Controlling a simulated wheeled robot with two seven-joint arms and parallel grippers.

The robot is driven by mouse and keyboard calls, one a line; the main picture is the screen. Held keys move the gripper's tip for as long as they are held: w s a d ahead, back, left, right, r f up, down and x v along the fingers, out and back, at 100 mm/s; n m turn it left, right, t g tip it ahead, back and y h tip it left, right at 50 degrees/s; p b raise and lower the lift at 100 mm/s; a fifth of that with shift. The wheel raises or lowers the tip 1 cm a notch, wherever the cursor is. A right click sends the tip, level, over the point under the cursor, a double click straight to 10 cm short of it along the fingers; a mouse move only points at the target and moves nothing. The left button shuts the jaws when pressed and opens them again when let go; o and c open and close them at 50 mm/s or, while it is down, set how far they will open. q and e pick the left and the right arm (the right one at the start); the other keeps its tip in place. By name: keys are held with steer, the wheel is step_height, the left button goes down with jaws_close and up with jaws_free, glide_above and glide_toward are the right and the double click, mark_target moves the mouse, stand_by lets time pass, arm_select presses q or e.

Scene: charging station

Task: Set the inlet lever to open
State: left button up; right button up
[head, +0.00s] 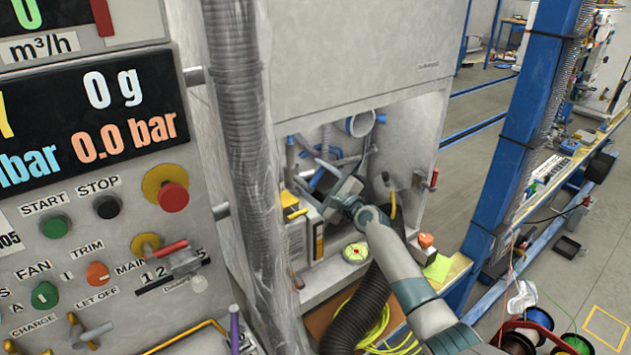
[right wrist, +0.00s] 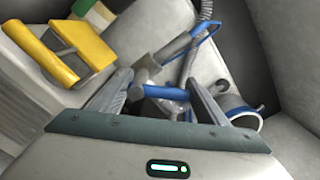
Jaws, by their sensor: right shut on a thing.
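A blue-handled lever (right wrist: 165,92) on a grey pipe fitting lies between my right gripper's fingers (right wrist: 163,88) in the right wrist view. It appears to be the inlet lever, though no label on it is readable. In the head view my right gripper (head: 330,186) reaches into the open lower recess of the grey cabinet, among pipes, and largely hides the lever. The right gripper is shut on the blue handle. Whether the lever stands at open or closed cannot be told. My left gripper is not in view.
A yellow-handled part (right wrist: 58,55) stands close left of the gripper. A blue-rimmed pipe end (right wrist: 238,110) is close right. The cabinet's recess walls (head: 425,150) surround my arm. A ribbed grey hose (head: 240,110) hangs before the cabinet, left of my arm.

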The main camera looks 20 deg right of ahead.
steer(key=n, duration=0.2)
steer(key=a+n, duration=0.1)
steer(key=n, duration=0.1)
steer(key=shift+s+r+b, duration=0.1)
steer(key=shift+s+b, duration=0.1)
steer(key=shift+b, duration=0.2)
steer(key=n, duration=0.1)
steer(key=a+n+b, duration=0.1)
steer(key=n, duration=0.3)
steer(key=shift+s+a, duration=0.2)
steer(key=shift+s, duration=0.05)
steer(key=o, duration=1.5)
steer(key=shift+s, duration=0.1)
